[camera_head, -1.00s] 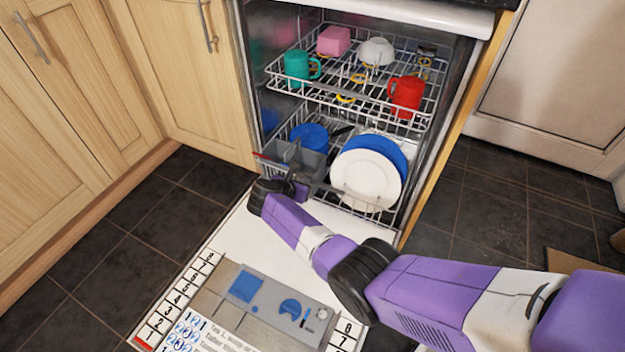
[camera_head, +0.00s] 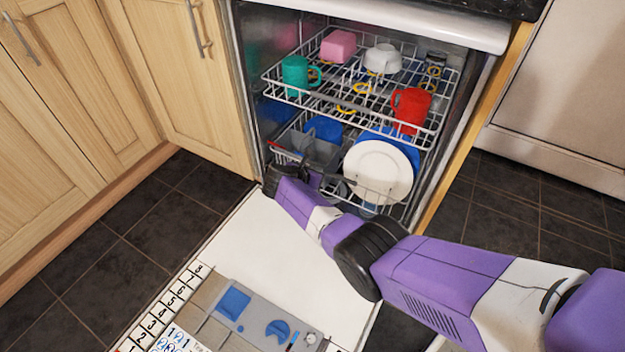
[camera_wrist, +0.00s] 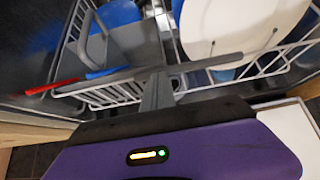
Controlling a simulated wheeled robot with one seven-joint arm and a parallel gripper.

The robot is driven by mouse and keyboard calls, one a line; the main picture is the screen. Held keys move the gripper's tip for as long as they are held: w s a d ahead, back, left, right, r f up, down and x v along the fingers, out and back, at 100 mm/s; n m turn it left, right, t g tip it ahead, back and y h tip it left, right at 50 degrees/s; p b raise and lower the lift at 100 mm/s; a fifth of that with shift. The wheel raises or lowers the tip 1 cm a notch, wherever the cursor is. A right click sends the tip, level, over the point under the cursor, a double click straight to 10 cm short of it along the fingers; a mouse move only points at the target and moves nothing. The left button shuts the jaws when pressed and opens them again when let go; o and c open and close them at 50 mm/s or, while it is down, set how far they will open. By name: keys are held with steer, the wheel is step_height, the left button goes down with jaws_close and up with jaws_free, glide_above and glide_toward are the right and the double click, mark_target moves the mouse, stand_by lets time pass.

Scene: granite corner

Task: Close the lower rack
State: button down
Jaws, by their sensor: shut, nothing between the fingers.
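The lower rack (camera_head: 335,190) is a white wire basket low in the open dishwasher, mostly inside the cavity. It holds a grey cutlery basket (camera_head: 318,150), a white plate (camera_head: 378,172) and blue dishes. My gripper (camera_head: 305,178) is at the left part of the rack's front edge; its fingertips are partly hidden in the head view. In the wrist view my gripper (camera_wrist: 157,92) is shut with nothing between its fingers, right at the rack's front wires (camera_wrist: 110,92). I cannot tell whether it presses on them.
The upper rack (camera_head: 350,95) is pulled out a little, with a green mug (camera_head: 295,75), a red mug (camera_head: 410,108), a pink block and a white bowl. The open door (camera_head: 290,250) lies flat below my arm. Wooden cabinets (camera_head: 190,90) stand at the left.

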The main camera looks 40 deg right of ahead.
steer(key=shift+d+r, duration=0.1)
steer(key=shift+d, duration=0.25)
steer(key=shift+r, duration=0.1)
steer(key=p+v, duration=0.6)
steer(key=v, duration=0.2)
steer(key=shift+a+f, duration=0.2)
steer(key=shift+a, duration=0.05)
steer(key=b+x, duration=0.5)
steer(key=x, duration=0.3)
steer(key=shift+b, duration=0.4)
